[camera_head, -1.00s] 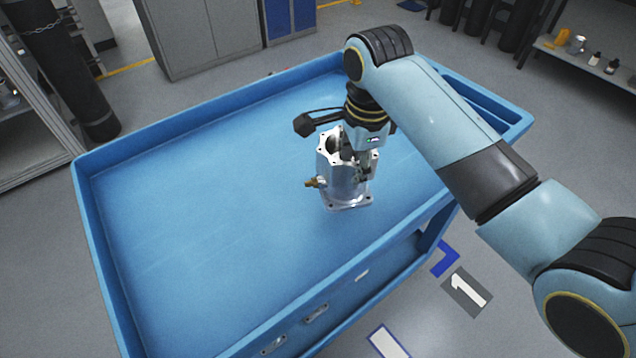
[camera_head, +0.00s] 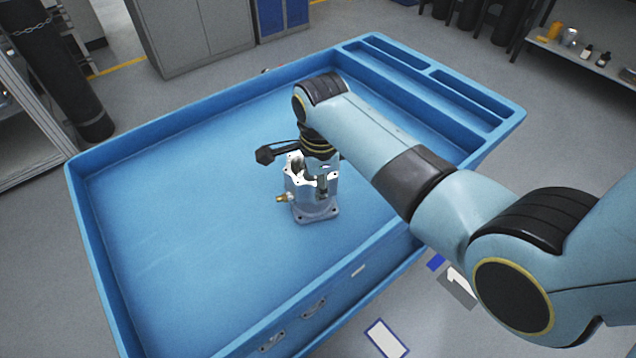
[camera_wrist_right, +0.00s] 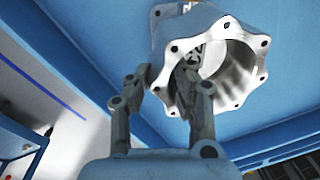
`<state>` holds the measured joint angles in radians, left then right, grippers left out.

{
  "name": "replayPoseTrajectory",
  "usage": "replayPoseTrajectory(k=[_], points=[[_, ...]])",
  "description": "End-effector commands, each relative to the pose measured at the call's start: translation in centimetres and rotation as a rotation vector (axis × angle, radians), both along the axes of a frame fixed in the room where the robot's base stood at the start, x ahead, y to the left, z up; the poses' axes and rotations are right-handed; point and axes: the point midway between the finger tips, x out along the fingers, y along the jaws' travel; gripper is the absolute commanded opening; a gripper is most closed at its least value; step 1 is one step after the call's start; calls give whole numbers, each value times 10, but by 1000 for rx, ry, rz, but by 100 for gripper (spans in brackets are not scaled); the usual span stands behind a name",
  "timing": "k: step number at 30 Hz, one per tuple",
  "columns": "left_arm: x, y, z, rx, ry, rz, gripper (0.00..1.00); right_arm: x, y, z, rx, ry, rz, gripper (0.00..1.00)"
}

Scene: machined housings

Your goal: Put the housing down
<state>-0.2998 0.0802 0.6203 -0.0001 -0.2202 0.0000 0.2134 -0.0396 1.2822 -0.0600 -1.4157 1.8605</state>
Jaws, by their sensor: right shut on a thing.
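The housing (camera_head: 312,203) is a silver machined cylinder with a flanged top, a square base and a brass fitting on its left side. It is upright over the blue cart top (camera_head: 180,215), towards the front edge; I cannot tell whether its base touches the surface. My right gripper (camera_head: 322,183) is shut on the housing's rim from above. In the right wrist view the right gripper (camera_wrist_right: 165,88) has its fingers at the housing wall (camera_wrist_right: 235,75), with the open bore facing the camera. My left gripper is not in view.
The cart has a raised rim and divided trays (camera_head: 430,85) at the back right. The cart top left of the housing is clear. A grey cabinet (camera_head: 190,35) stands behind, and a shelf with bottles (camera_head: 585,55) is at the far right.

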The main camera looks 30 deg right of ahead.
Motion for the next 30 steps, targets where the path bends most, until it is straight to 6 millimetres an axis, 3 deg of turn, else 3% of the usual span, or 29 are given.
replayPoseTrajectory(k=[2,3,9,16,20,30], points=[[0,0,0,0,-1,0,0,2,0,1,0,-4,0,0],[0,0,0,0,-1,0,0,0,0,-1,0,0,0,20],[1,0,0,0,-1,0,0,0,0,0,0,0,0,42],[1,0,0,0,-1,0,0,0,0,0,0,0,0,42],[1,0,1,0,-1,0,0,0,0,10,0,-3,0,42],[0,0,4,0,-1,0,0,-5,2,82,1,-4,1,42]])
